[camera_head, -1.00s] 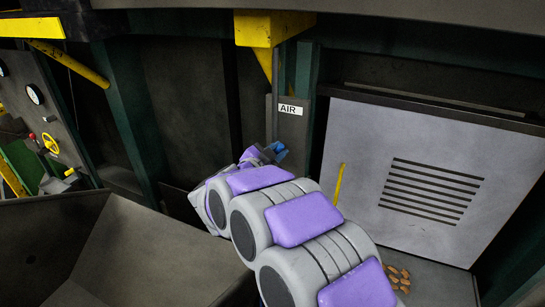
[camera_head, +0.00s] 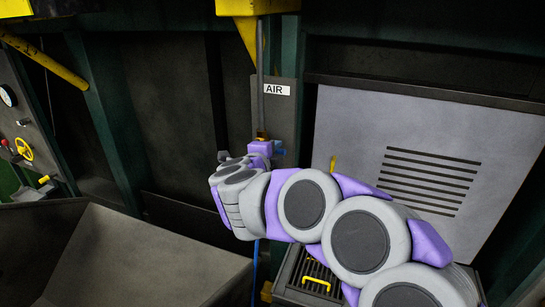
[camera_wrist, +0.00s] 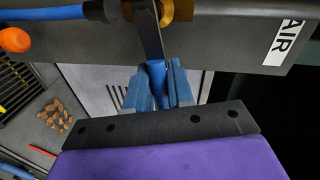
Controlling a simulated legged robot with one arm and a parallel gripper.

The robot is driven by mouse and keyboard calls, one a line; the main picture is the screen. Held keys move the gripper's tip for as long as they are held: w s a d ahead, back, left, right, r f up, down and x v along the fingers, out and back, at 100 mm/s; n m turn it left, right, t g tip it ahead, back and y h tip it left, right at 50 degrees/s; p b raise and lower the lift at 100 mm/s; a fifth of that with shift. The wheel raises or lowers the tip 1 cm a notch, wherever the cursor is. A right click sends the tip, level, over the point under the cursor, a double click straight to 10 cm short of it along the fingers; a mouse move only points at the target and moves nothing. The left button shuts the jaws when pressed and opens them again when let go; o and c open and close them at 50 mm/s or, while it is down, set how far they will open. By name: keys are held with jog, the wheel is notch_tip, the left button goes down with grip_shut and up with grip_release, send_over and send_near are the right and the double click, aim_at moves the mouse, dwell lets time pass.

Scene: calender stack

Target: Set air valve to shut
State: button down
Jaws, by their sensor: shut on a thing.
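The air valve shows in the wrist view as a brass body (camera_wrist: 178,10) with a grey metal lever (camera_wrist: 150,32) whose end has a blue sleeve (camera_wrist: 156,76). My gripper (camera_wrist: 158,82) has its two blue fingers on either side of the blue sleeve and is shut on it. In the head view my gripper (camera_head: 268,150) is at the panel just below the white AIR label (camera_head: 277,89); my wrist hides most of the lever there. The AIR label also shows at the right of the wrist view (camera_wrist: 289,42). The lever's exact angle is hard to tell.
A blue hose (camera_wrist: 45,13) runs left from the valve, with an orange knob (camera_wrist: 15,40) below it. A grey louvred cabinet (camera_head: 400,160) stands to the right, and a large grey hopper (camera_head: 120,255) is at lower left. A yellow bracket (camera_head: 256,8) hangs above the label.

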jog(key=shift+f+m+y+b, duration=0.3)
jog(key=shift+f+m+b, duration=0.4)
jog(key=shift+f+b, duration=0.1)
jog(key=shift+s, duration=0.1)
jog(key=c, duration=1.1)
grip_release()
jog(key=shift+r, duration=0.1)
jog(key=p+v, duration=0.2)
jog(key=v, duration=1.5)
jog(key=shift+s+p, duration=0.2)
jog(key=shift+p, duration=0.2)
jog(key=shift+w, duration=0.1)
